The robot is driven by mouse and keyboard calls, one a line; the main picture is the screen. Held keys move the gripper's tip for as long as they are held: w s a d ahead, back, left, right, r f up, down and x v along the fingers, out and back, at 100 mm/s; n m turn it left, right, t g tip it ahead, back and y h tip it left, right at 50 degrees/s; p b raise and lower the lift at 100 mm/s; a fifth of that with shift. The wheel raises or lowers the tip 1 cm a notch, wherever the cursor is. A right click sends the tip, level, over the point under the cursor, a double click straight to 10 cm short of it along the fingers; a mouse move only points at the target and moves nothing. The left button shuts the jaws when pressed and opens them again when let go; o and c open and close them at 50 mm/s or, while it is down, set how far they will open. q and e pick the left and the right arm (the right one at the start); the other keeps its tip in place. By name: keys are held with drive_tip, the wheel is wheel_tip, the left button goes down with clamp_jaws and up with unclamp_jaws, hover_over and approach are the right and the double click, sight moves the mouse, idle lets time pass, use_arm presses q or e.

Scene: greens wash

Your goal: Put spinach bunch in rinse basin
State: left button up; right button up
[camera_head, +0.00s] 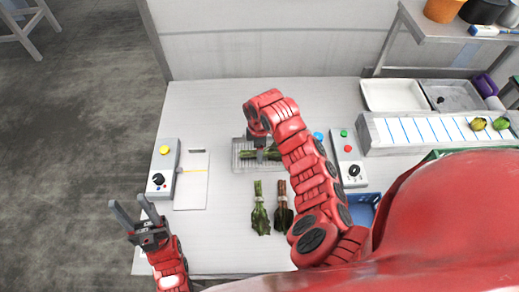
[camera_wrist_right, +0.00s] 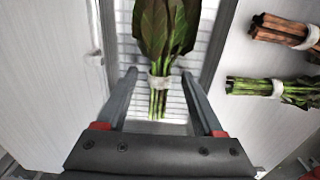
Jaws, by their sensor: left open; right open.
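A leafy bunch with green stems and a pale band (camera_wrist_right: 160,82) lies in the rinse basin (camera_head: 240,166), a shallow tray with a ribbed, pale bottom. My right gripper (camera_wrist_right: 159,74) is open above it, one finger on each side of the stems, apart from them. In the head view my right arm hides part of this bunch (camera_head: 270,154). Two more banded bunches lie on the table in front of the basin: one with green stems (camera_head: 260,212), one with reddish stems (camera_head: 283,210). My left gripper (camera_head: 128,212) is open and empty off the table's left edge.
A control box with a yellow button (camera_head: 163,168) and a white board (camera_head: 192,185) are left of the basin. Another control box (camera_head: 348,158) is at its right. A striped rack (camera_head: 425,132) and trays (camera_head: 393,95) stand at the back right.

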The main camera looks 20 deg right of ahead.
drive_tip(key=shift+r, duration=0.1)
drive_tip(key=shift+r, duration=0.15)
wheel_tip(320, 180, up, 3)
drive_tip(key=shift+f+b, duration=0.1)
drive_tip(key=shift+b, duration=0.4)
wheel_tip(320, 180, up, 9)
drive_tip(key=p, duration=0.4)
drive_tip(key=shift+p, duration=0.35)
drive_tip(key=shift+s+f, duration=0.1)
